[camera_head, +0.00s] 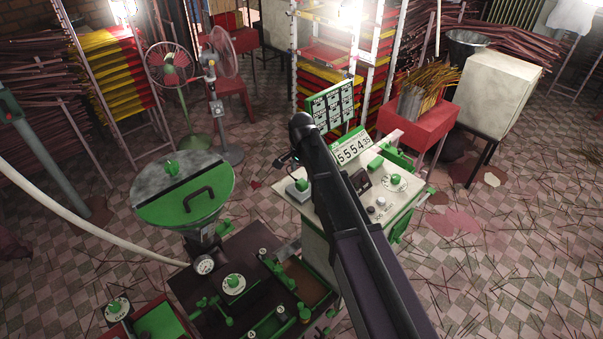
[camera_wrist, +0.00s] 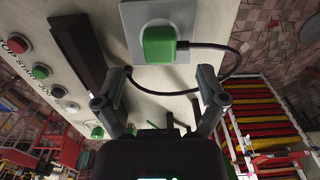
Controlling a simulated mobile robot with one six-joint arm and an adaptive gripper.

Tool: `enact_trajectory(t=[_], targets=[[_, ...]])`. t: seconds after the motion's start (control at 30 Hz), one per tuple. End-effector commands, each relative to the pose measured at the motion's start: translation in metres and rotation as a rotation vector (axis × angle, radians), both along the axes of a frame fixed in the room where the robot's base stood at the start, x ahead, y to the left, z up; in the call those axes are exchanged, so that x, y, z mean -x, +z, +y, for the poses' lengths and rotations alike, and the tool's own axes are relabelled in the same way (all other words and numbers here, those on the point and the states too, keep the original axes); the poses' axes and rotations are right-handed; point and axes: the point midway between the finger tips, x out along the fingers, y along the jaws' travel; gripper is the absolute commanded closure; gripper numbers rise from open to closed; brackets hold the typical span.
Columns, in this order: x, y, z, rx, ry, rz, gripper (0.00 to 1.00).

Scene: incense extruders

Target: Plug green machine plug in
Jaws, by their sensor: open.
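In the wrist view, the green plug (camera_wrist: 159,45) sits at a light grey socket plate (camera_wrist: 131,14) on the machine's pale panel. A black cable (camera_wrist: 232,60) runs from the plug and curves round to the right. I cannot tell how deep the plug sits. My gripper (camera_wrist: 163,76) is open, its two fingers apart and just below the plug in the picture, with nothing between them. In the head view, the green plug (camera_head: 301,184) shows small on the cabinet top, left of my arm. My arm hides most of my gripper (camera_head: 284,160) there.
The cabinet (camera_head: 318,238) carries a number display (camera_head: 353,147), knobs and buttons. A green-lidded hopper (camera_head: 183,190) stands left. Tiled floor at right is open, strewn with sticks.

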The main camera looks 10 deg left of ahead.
Motion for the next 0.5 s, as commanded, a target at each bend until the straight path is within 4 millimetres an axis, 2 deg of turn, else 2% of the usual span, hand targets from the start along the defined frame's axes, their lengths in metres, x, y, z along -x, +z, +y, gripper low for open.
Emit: enact_trajectory(t=[0.03, 0.27, 0.3, 0.5], targets=[[0.0, 0.009, 0.0, 0.0, 0.0, 0.0, 0.1], [0.0, 0.028, 0.0, 0.0, 0.0, 0.0, 0.1], [-0.006, 0.023, -0.003, 0.0, -0.001, 0.0, 0.1], [-0.023, 0.023, -0.017, 0.0, -0.002, 0.0, 0.1]])
